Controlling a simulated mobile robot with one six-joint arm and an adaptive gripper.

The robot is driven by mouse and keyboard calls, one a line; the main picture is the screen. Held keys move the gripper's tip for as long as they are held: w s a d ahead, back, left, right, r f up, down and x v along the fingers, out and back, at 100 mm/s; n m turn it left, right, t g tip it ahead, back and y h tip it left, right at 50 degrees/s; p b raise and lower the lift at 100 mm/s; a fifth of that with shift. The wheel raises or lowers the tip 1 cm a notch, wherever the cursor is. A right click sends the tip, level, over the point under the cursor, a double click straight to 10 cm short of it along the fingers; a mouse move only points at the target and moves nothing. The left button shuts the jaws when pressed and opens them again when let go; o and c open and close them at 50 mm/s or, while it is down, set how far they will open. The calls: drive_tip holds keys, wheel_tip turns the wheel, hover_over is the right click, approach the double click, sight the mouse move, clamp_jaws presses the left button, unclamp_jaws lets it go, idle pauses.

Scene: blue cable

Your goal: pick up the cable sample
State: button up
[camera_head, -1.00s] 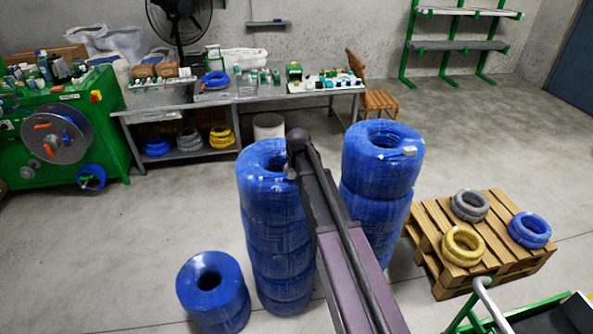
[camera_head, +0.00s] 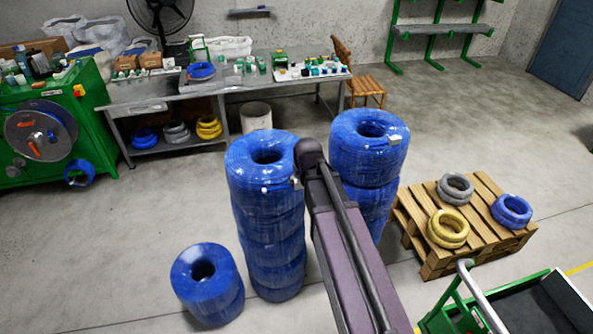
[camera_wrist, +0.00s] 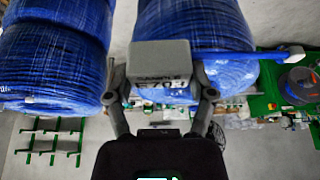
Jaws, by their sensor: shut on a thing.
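The cable sample shows in the wrist view as a grey block (camera_wrist: 159,62) marked "SAMPLE", with a thin blue cable (camera_wrist: 235,55) running right to a small grey end. My gripper (camera_wrist: 162,88) is shut on the grey block, with a finger on each side of it. Blue coil stacks fill the wrist view behind the block and at left. In the head view my arm hides the gripper and most of the sample, between the left coil stack (camera_head: 266,215) and the right coil stack (camera_head: 365,150).
A shorter blue coil stack (camera_head: 208,285) stands at front left. A wooden pallet (camera_head: 480,250) at right bears grey, yellow and blue coils. A green cart (camera_head: 440,318) is at front right. A cluttered grey workbench (camera_head: 150,97) and green machine (camera_head: 88,130) stand behind. Open floor lies at right.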

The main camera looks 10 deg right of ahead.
drive_tip(key=shift+s+d, duration=0.15)
drive_tip(key=shift+s, duration=0.65)
wheel_tip(320, 180, down, 9)
drive_tip(key=b, duration=0.8)
drive_tip(key=shift+b, duration=0.35)
drive_tip(key=shift+d+r, duration=0.1)
drive_tip(key=shift+r, duration=0.05)
